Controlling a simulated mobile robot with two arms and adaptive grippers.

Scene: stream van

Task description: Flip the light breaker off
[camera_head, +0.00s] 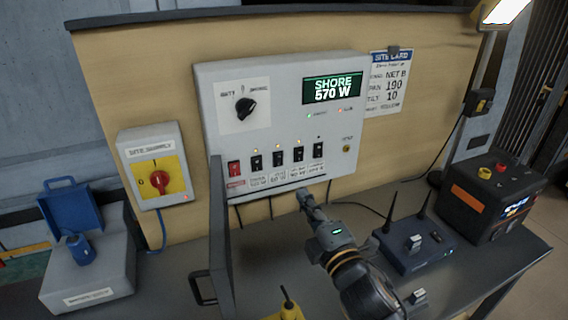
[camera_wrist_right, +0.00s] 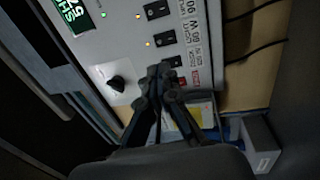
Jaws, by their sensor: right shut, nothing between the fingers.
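A light grey power panel (camera_head: 290,110) stands against the wooden backboard, with a row of black breakers along its lower part (camera_head: 278,158) and a red switch (camera_head: 234,168) at the row's left end. My right gripper (camera_head: 305,196) is shut and empty, just below and in front of the row. In the wrist view, its fingertips (camera_wrist_right: 164,72) overlap the panel near a black breaker (camera_wrist_right: 165,38); I cannot tell whether they touch it. My left gripper is not in view.
A grey door-like plate (camera_head: 220,240) with a handle juts out left of my right arm. A router with antennas (camera_head: 415,245), a black-orange battery box (camera_head: 490,200), a yellow object (camera_head: 288,309) and a site supply switch (camera_head: 155,165) stand around. The panel display (camera_head: 333,88) reads SHORE 570 W.

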